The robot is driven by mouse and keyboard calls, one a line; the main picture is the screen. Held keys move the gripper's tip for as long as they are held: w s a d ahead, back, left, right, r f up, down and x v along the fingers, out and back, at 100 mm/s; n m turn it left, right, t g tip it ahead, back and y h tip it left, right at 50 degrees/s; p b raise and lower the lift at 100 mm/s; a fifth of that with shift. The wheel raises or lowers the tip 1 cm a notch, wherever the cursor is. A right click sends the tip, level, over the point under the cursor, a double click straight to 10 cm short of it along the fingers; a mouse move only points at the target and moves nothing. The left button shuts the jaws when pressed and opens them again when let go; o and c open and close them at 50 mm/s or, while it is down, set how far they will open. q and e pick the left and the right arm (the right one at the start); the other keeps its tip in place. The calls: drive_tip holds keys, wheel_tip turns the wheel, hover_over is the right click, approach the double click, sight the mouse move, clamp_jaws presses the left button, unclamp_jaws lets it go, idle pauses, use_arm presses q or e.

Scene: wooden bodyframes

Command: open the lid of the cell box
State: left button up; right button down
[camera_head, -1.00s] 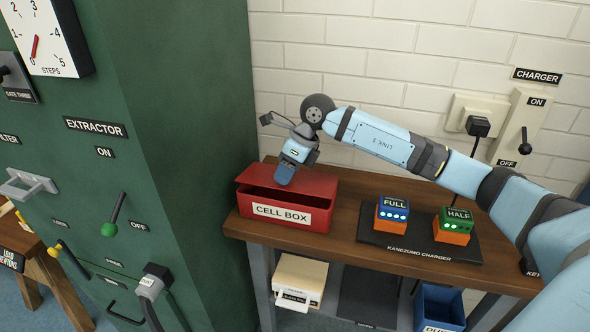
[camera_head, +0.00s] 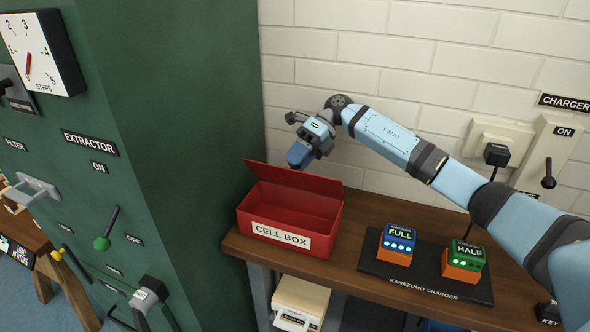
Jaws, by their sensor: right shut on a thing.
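The red cell box (camera_head: 319,239) stands on the left end of the wooden bench, its white label facing me. Its red lid (camera_head: 290,179) is raised at the back, tilted up, and the red inside shows. I see nothing in the visible part of the inside. My right gripper (camera_head: 299,157) is at the lid's upper edge, shut on the lid; its fingertips are partly hidden there. My left gripper is not in view.
The green extractor cabinet (camera_head: 185,120) rises close on the left of the box. The charger (camera_head: 425,284) with the FULL cell (camera_head: 397,243) and HALF cell (camera_head: 464,258) is on the right. A white brick wall (camera_head: 410,60) is behind. Bench (camera_head: 340,270) is clear between box and charger.

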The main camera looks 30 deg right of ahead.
use_arm(q)
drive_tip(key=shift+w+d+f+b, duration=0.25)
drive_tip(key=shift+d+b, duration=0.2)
drive_tip(key=shift+b, duration=0.05)
idle(0.5)
